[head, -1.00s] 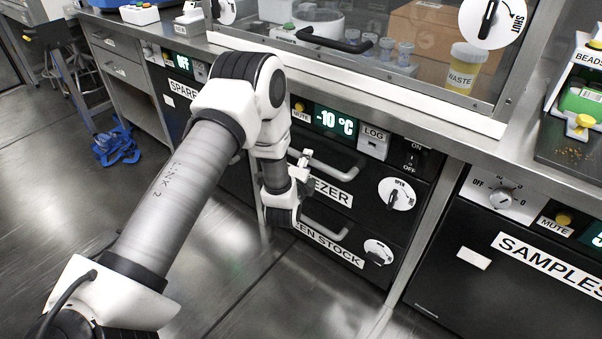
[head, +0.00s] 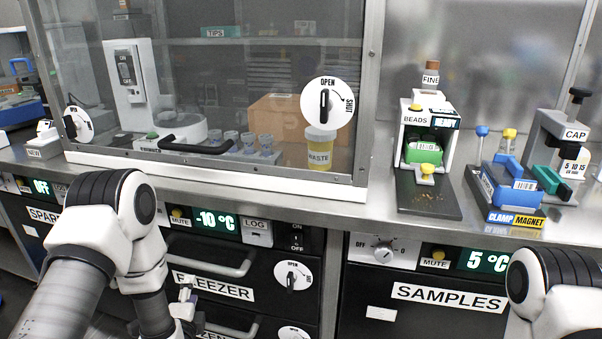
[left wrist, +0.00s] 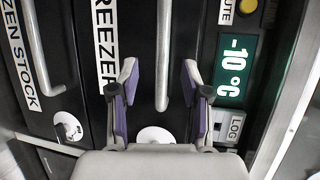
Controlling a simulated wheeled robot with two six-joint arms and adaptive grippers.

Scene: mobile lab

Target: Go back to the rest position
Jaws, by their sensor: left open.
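My left gripper (head: 186,296) is low in the head view, in front of the freezer (head: 212,287) and partly hidden by my own arm. In the left wrist view its two purple-padded fingers (left wrist: 158,82) stand apart with nothing held between them. The freezer's upper drawer handle (left wrist: 162,55) shows between and beyond the fingers; I cannot tell how far off it is. The freezer drawers look shut. Part of my right arm shows at the lower right of the head view, but its gripper is out of frame.
A steel counter (head: 300,203) runs above the freezer and the samples unit (head: 440,300). A glass-fronted cabinet (head: 250,100) stands on it. To the right are the beads dispenser (head: 428,150), the clamp magnet block (head: 512,195) and the cap device (head: 565,135).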

